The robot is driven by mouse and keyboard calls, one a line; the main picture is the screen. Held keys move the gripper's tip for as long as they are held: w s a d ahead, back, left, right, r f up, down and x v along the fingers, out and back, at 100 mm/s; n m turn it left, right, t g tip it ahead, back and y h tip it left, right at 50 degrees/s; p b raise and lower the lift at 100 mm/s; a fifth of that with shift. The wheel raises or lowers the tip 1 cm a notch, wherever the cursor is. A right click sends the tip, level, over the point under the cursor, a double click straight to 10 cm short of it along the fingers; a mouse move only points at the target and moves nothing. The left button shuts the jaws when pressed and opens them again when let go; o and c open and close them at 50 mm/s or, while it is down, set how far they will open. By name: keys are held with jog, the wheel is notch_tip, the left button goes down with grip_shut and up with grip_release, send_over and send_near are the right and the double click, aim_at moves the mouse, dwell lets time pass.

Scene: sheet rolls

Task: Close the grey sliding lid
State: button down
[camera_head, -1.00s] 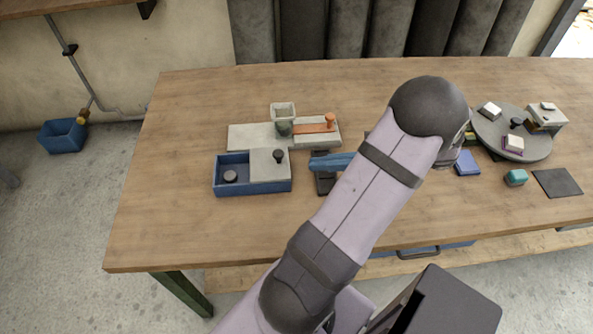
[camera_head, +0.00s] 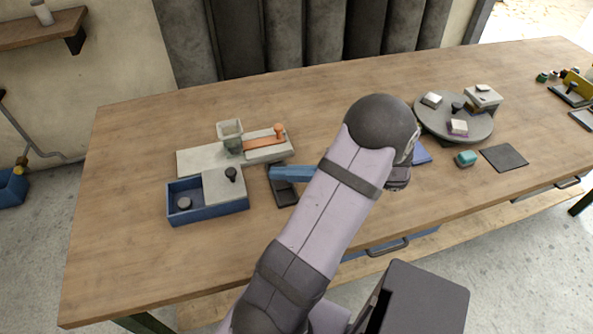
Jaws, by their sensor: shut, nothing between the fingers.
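The blue box (camera_head: 209,211) stands on the left part of the table. Its grey sliding lid (camera_head: 222,187) covers the right part of the box and carries a black knob (camera_head: 231,174). The left part of the box is open, and a small dark grey disc (camera_head: 184,203) lies in it. My arm rises from the bottom of the view, to the right of the box. My gripper cannot be made out; it is hidden behind my own arm or beyond it. No part of my arm touches the lid in this view.
Behind the box stands a grey block (camera_head: 195,161) with a cup (camera_head: 230,133) and an orange lever (camera_head: 263,143). A blue-armed device (camera_head: 290,173) is just right of the box. A round turntable (camera_head: 454,125) stands at the right. The table left of the box is clear.

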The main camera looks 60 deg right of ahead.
jog(key=p, duration=0.1)
send_near(215, 194)
jog(key=w+d+r, duration=0.1)
jog(key=d, duration=0.1)
jog(key=w+d+r, duration=0.1)
jog(key=w+d, duration=0.1)
jog(key=shift+w+r, duration=0.15)
jog(key=shift+w, duration=0.05)
jog(key=w+a+p, duration=0.2)
jog(key=w+a, duration=0.5)
jog(key=shift+w+a, duration=0.15)
jog(key=shift+a, duration=0.1)
jog(key=shift+r, duration=0.1)
jog(key=shift+s+d+r, duration=0.15)
jog(key=shift+s+d, duration=0.05)
jog(key=shift+s, duration=0.4)
jog(key=v, duration=1.3)
